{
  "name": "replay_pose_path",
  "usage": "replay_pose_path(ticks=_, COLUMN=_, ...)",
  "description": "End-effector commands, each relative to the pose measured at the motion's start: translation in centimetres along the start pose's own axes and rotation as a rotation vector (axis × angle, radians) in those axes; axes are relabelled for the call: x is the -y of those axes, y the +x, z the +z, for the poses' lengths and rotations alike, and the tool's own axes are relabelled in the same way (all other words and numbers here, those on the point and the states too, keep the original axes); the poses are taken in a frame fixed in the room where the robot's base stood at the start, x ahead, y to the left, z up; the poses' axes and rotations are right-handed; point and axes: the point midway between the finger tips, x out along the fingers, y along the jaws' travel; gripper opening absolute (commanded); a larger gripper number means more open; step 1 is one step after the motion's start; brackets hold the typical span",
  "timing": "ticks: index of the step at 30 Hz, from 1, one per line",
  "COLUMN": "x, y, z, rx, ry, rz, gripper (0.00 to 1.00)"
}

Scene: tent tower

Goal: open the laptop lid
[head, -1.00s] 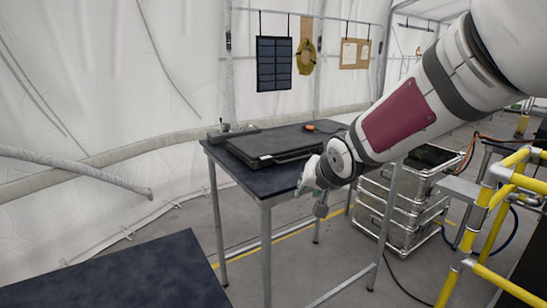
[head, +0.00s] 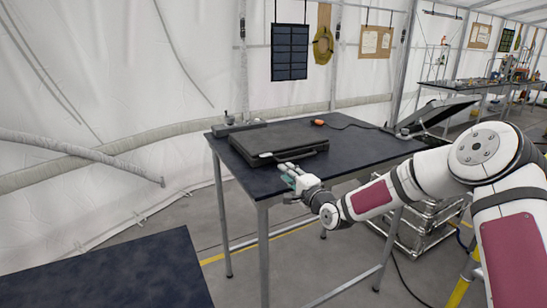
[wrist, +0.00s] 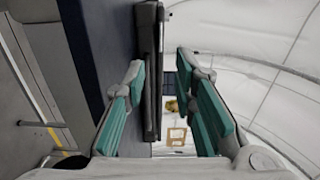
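The dark laptop (head: 275,140) lies shut and flat on the dark table (head: 362,149). It looks like a thick black case with a handle or latch strip along its front edge. My gripper (head: 286,174) is at the table's front edge, just in front of the laptop. In the wrist view, the gripper's two teal-padded fingers (wrist: 160,75) are spread apart. The laptop's thin edge (wrist: 150,70) shows ahead between them, and the gripper holds nothing. Whether a finger touches the laptop cannot be told.
An orange object (head: 319,122) with a cable lies behind the laptop. A grey clamp-like bar (head: 235,128) sits at the table's back left. Metal crates (head: 412,225) stand below the table's right side. Another dark surface (head: 110,280) fills the lower left. Table space right of the laptop is clear.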

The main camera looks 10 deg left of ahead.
Motion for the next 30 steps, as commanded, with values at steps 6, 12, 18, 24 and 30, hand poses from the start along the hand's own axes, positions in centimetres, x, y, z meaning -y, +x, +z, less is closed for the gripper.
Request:
replay_pose_path(ticks=6, x=0.0, y=1.6, z=0.0, rx=-0.001, ry=0.008, rz=-0.009, gripper=0.25)
replay_pose_path(ticks=12, x=0.0, y=5.0, z=0.0, rx=-0.001, ry=0.006, rz=-0.008, gripper=0.25)
replay_pose_path(ticks=18, x=-0.1, y=8.5, z=0.0, rx=-0.001, ry=0.006, rz=-0.006, gripper=0.25)
replay_pose_path(ticks=24, x=-0.1, y=11.5, z=0.0, rx=-0.001, ry=0.005, rz=-0.006, gripper=0.25)
replay_pose_path(ticks=30, x=-0.1, y=13.3, z=-0.1, rx=-0.002, ry=0.006, rz=-0.006, gripper=0.25)
